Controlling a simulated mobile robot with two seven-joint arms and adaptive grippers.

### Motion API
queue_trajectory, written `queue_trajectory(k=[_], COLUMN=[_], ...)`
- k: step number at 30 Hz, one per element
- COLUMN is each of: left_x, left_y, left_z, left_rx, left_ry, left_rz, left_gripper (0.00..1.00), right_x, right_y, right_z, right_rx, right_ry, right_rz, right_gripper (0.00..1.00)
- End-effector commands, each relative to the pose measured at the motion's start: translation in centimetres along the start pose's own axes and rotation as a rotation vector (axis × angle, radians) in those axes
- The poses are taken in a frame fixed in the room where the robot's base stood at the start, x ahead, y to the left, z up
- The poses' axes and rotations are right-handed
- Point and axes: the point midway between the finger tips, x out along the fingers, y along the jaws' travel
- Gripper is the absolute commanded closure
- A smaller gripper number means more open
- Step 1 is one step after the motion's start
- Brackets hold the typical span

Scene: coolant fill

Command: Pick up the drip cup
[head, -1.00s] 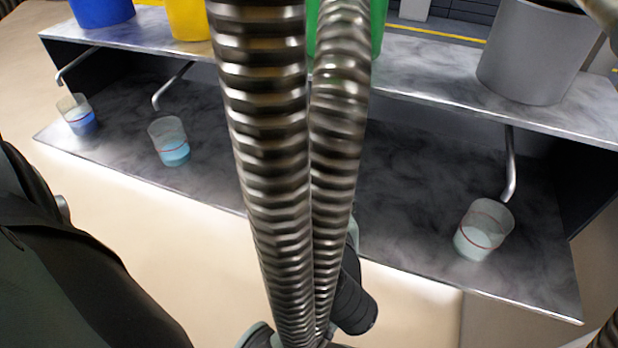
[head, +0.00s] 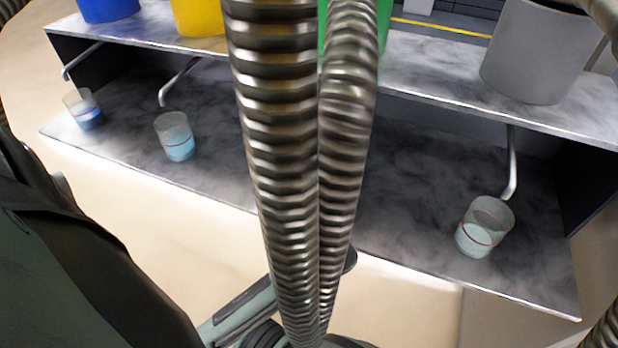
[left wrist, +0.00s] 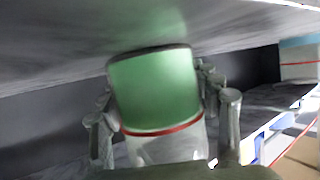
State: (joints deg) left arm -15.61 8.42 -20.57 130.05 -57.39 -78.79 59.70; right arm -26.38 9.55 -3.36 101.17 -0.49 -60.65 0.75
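In the left wrist view a clear cup (left wrist: 152,90) with green liquid and a red line stands between the fingers of my left gripper (left wrist: 160,105). The picture seems upside down, with the cup's base toward the grey surface at the top. The fingers flank the cup closely on both sides. I cannot tell whether they press on it or whether it is clear of the surface. In the head view this cup and my left gripper are hidden behind two ribbed hoses. My right gripper is not in view.
Similar cups stand on the lower shelf (head: 420,210): a dark blue one (head: 84,109), a light blue one (head: 175,137) and a pale one (head: 485,227). Bent spouts (head: 513,165) hang above. Blue, yellow (head: 197,17), green and grey (head: 535,52) containers stand on the upper shelf.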

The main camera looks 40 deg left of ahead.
Motion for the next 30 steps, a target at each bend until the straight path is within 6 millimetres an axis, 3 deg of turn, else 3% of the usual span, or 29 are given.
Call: queue_trajectory(k=[1, 11, 30], left_x=[-0.02, -0.04, 0.09], left_y=[0.0, 0.0, 0.13], left_z=[0.01, -0.04, -0.68], left_rx=[0.0, 0.0, 0.0], left_ry=[0.0, 0.001, 0.001], left_rz=[0.0, 0.0, 0.002], left_gripper=[0.47, 0.86, 0.89], right_x=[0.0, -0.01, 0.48], right_y=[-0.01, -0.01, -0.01], right_z=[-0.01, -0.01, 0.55], right_rx=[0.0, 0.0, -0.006], right_ry=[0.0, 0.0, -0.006], right_rz=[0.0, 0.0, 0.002], right_gripper=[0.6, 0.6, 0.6])
